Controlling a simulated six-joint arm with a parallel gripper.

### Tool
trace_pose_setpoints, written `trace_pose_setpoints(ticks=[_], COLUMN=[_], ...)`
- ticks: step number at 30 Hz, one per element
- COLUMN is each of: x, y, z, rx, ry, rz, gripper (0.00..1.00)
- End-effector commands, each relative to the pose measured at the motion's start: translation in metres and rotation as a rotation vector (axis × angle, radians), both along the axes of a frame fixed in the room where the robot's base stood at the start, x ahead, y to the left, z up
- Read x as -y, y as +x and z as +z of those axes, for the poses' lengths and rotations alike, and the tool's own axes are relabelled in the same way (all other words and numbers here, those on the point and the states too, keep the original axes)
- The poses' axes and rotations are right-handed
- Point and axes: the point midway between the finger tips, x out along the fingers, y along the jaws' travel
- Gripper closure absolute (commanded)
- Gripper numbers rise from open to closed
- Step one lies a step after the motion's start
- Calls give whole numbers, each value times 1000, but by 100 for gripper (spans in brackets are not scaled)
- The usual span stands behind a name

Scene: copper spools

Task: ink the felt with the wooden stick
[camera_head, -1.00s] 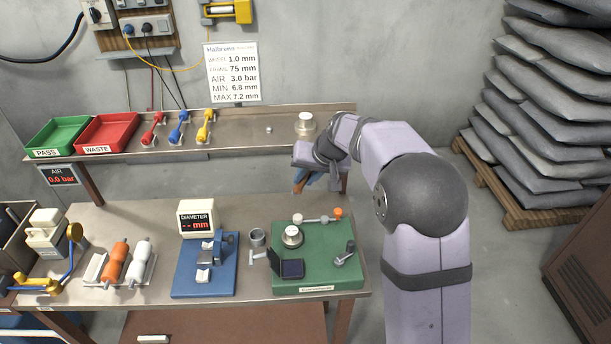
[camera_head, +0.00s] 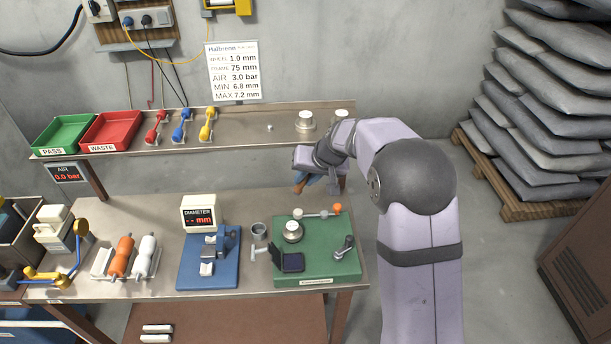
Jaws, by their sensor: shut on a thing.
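My gripper (camera_head: 303,177) is at the front of the back shelf, above the far right part of the bench, seen small and partly hidden by my own wrist. Its fingers look blue, and a short brown end, seemingly the wooden stick (camera_head: 299,188), shows below them. Most of the stick is hidden. A small open black box with a dark pad (camera_head: 292,262), perhaps the felt, sits on the green board (camera_head: 325,272), nearer than my gripper and well apart from it. I cannot tell whether the pad has ink on it.
On the green board are a round silver pot (camera_head: 292,231), a rod with an orange knob (camera_head: 336,209) and a crank (camera_head: 345,245). A grey cup (camera_head: 258,231) and a blue gauge stand (camera_head: 208,262) are left of it.

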Motion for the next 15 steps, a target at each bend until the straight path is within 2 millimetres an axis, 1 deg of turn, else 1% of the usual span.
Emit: trace_pose_setpoints(ticks=[1, 15], x=[0, 0], y=[0, 0], z=[-9, -51], rx=[-1, 0], ry=[0, 0], rz=[0, 0], gripper=[100, 100])
